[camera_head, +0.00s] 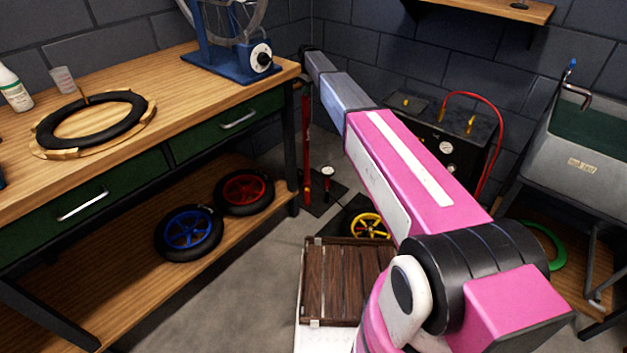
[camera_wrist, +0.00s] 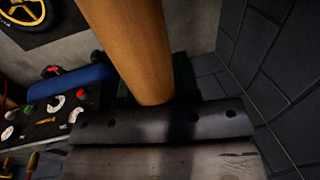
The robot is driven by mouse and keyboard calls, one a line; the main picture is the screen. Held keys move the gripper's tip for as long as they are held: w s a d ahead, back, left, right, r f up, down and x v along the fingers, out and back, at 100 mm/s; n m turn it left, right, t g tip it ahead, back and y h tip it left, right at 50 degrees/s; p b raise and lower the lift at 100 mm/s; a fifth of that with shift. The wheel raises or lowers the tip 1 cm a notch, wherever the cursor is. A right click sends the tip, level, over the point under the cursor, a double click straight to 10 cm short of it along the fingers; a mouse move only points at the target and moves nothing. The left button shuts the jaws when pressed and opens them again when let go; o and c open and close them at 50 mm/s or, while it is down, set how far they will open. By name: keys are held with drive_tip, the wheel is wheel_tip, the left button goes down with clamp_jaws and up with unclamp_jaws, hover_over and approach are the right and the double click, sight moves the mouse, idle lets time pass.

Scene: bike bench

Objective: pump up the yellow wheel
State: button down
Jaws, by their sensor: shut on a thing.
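The yellow wheel (camera_head: 370,226) lies on a dark mat on the floor behind a wooden crate; its rim also shows at the upper left of the wrist view (camera_wrist: 25,12). A red floor pump (camera_head: 306,140) stands upright by the right end of the workbench, with a round gauge (camera_head: 327,171) near its base. My gripper (camera_head: 309,51) is at the top of the pump, small and dark in the head view. In the wrist view it is shut on a thick wooden bar, seemingly the pump handle (camera_wrist: 138,50). Whether a hose joins pump and wheel cannot be seen.
The workbench (camera_head: 190,95) stands at the left, with a blue wheel (camera_head: 188,232) and red wheel (camera_head: 244,191) on its lower shelf. A slatted wooden crate (camera_head: 340,280) is in front. A dark machine with gauges (camera_head: 440,140) and a sink (camera_head: 585,130) are behind my arm.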

wheel_tip(320, 180, up, 28)
drive_tip(key=f, duration=2.9)
drive_tip(key=shift+s+d+f, duration=0.2)
drive_tip(key=shift+f, duration=0.05)
drive_tip(key=shift+r, duration=0.1)
